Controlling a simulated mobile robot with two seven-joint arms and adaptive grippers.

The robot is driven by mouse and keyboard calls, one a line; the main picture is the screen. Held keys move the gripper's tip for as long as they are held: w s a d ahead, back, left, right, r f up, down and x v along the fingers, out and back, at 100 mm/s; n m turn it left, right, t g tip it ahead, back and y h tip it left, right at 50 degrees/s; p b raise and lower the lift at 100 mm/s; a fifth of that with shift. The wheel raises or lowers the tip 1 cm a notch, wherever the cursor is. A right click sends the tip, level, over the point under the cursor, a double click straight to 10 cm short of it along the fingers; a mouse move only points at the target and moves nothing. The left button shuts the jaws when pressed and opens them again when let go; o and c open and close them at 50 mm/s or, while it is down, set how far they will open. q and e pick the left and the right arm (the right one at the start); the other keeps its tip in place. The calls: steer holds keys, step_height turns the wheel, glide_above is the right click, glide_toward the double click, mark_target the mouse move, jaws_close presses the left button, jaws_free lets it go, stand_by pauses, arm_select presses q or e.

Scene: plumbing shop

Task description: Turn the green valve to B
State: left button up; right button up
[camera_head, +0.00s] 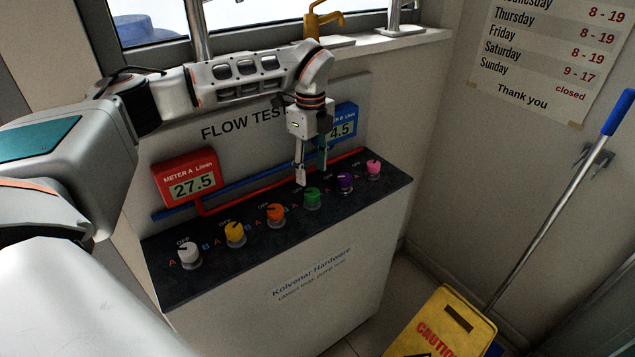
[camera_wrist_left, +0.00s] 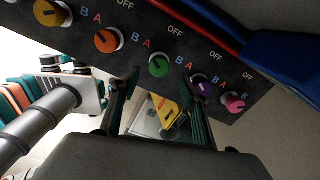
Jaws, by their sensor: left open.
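The green valve (camera_head: 312,198) is a round knob on a pale base, set in the dark top of the flow test bench. It stands between the orange and purple knobs. In the left wrist view the green valve (camera_wrist_left: 158,66) shows letters A and B and an OFF label around it; I cannot tell its exact setting. My left gripper (camera_head: 310,173) points down just above and behind the green valve in the head view. Its two fingers (camera_wrist_left: 160,104) are apart, with nothing held between them. My right gripper is not in view.
Close neighbours are the orange knob (camera_head: 275,212) and purple knob (camera_head: 345,182). White, yellow and pink knobs share the row. Red meter A (camera_head: 188,178) reads 27.5; blue meter B (camera_head: 347,120) is partly hidden by my arm. A yellow caution sign (camera_head: 440,325) stands at right.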

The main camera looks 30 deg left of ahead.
mark_target(312, 192)
arm_select(q)
step_height(312, 192, down, 3)
steer(key=shift+s+r, duration=0.1)
steer(key=shift+s, duration=0.05)
step_height(312, 192, down, 3)
steer(key=shift+d+f+p, duration=0.1)
steer(key=shift+f+p, duration=0.05)
steer(key=shift+p, duration=0.2)
steer(key=shift+f, duration=0.4)
steer(key=c, duration=1.1)
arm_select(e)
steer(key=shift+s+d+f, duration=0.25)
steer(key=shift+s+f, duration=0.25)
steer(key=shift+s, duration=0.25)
